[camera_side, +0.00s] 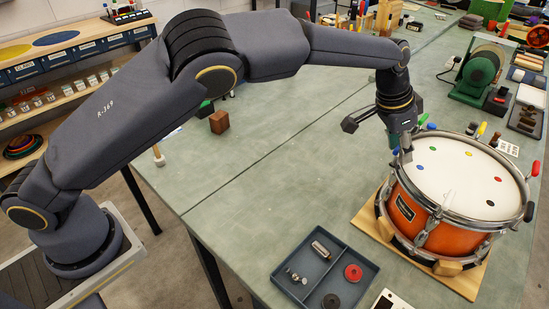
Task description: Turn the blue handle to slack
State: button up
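An orange snare drum (412,208) with a white head and metal rim stands on a wooden board (467,284). Coloured dots mark its head, and coloured handles sit around its rim. My gripper (405,153) points down at the drum's left rim, close to the blue dot (418,164). A small blue-green patch (393,140) shows beside my fingers; I cannot tell whether it is the blue handle. Another small blue piece (431,126) shows behind the rim, near a green handle (423,119). My fingers are too small to tell open from shut or whether they touch anything.
A red handle (535,168) and a black handle (529,212) stick out at the drum's right. A dark tray (322,271) with small parts lies at the front. A green machine (480,72) stands behind the drum. The bench left of the drum is mostly clear.

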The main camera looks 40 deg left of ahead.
jog(key=m, duration=0.2)
jog(key=shift+m+g+h, duration=0.3)
jog(key=shift+h, duration=0.1)
jog(key=w+d+r+v, duration=0.1)
jog(key=v, duration=2)
jog(key=w+d+r+t+h, duration=0.2)
jog(key=w+d+t, duration=0.1)
jog(key=d, duration=0.4)
jog(key=w+d+r+t+h, duration=0.2)
jog(key=d+r+h, duration=0.1)
jog(key=d, duration=0.3)
jog(key=w+d+r+m+t+h, duration=0.1)
jog(key=w+d+r+t+h, duration=0.1)
jog(key=d, duration=0.5)
jog(key=shift+w+d+r+t, duration=0.3)
jog(key=shift+w+r+t, duration=0.1)
jog(key=shift+w+t, duration=0.4)
